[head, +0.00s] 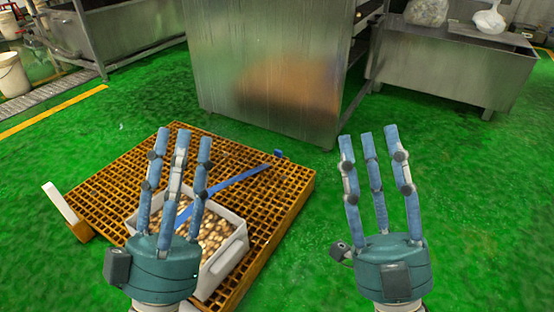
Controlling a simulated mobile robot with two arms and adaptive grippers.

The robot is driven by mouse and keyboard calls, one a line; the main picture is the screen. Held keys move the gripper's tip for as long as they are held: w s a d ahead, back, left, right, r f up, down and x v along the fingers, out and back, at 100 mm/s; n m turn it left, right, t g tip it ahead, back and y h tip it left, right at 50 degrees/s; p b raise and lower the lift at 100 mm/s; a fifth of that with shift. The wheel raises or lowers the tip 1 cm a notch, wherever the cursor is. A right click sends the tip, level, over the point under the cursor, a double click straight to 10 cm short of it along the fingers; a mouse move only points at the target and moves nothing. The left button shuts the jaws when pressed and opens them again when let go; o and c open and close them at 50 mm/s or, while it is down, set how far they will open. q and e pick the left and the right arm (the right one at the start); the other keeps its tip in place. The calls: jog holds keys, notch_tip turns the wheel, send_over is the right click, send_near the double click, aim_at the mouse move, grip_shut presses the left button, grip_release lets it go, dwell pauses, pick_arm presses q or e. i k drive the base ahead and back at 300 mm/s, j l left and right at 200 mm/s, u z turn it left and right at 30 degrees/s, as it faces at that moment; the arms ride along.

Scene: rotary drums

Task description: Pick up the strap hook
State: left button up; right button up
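A blue strap (236,186) lies slantwise over the orange grating, from the white bin up toward the grating's far right edge. A small blue piece (279,153), possibly the hook, shows at its far end; its shape is too small to tell. The strap's near end goes into the bin behind my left gripper. My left gripper (184,136) has its three fingers spread upward, open and empty, in front of the bin in the picture. My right gripper (368,136) is also open and empty, over the green floor right of the grating.
The white bin (233,246) holds many small brownish pieces and stands on the orange grating (128,178). A white bar (62,204) sticks up at the grating's left corner. A large steel cabinet (265,75) stands behind. Green floor is clear at right.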

aim_at(278, 154)
jog(key=l+u, duration=0.1)
jog(key=u, duration=0.35)
jog(key=i+l+u, duration=0.2)
jog(key=u, duration=0.2)
jog(key=i+l+u, duration=0.15)
jog(key=u, duration=0.2)
jog(key=i+l+u, duration=0.1)
jog(key=l+u, duration=0.3)
